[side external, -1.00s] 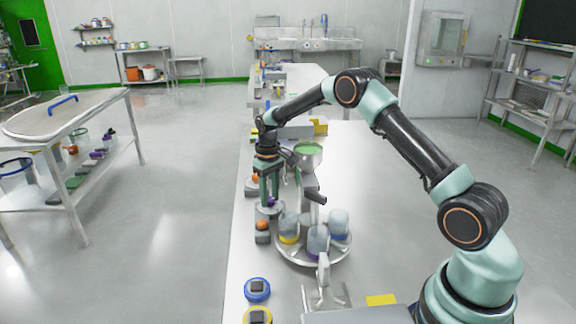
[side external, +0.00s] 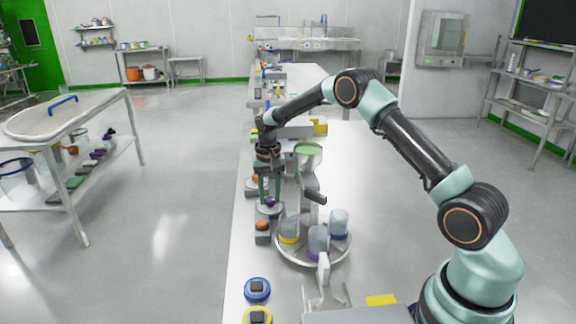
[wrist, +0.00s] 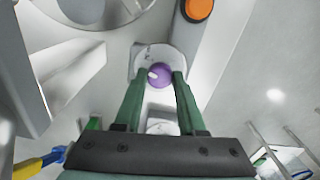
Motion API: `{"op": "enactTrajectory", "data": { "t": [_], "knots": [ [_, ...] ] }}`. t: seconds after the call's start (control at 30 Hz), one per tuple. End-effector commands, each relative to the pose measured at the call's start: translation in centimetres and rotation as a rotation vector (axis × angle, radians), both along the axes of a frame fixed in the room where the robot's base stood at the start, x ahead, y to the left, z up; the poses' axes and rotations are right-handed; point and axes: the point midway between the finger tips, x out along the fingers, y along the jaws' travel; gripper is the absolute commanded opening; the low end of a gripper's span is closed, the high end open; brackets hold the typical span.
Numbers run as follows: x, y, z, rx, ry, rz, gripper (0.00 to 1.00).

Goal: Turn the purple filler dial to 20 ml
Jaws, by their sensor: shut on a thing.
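The purple filler dial (side external: 269,202) is a small round knob on a light plate, on the left side of the bench. In the wrist view the dial (wrist: 161,75) shows a white mark on its upper left, pointing left. Faint marks on the plate (wrist: 146,55) around it are too small to read. My gripper (side external: 269,194) points down over the dial. In the wrist view my gripper's green fingers (wrist: 160,80) are on either side of the dial, shut on it.
An orange knob (side external: 262,224) is close by in front, and another (side external: 252,179) behind. To the right are a filler with a green-topped funnel (side external: 308,150) and a round tray (side external: 288,254) of cups. Blue and yellow round buttons (side external: 257,289) are nearer the camera.

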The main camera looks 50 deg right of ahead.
Motion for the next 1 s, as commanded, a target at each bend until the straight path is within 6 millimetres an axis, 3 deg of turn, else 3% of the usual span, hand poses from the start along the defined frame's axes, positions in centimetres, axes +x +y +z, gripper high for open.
{"op": "enactTrajectory", "data": {
  "t": [0.5, 1.0],
  "knots": [
    [0.11, -0.05, 0.13, -0.001, -0.005, -0.363, 0.0],
    [0.12, -0.09, 0.17, -0.001, -0.005, -0.443, 0.0]
  ]
}}
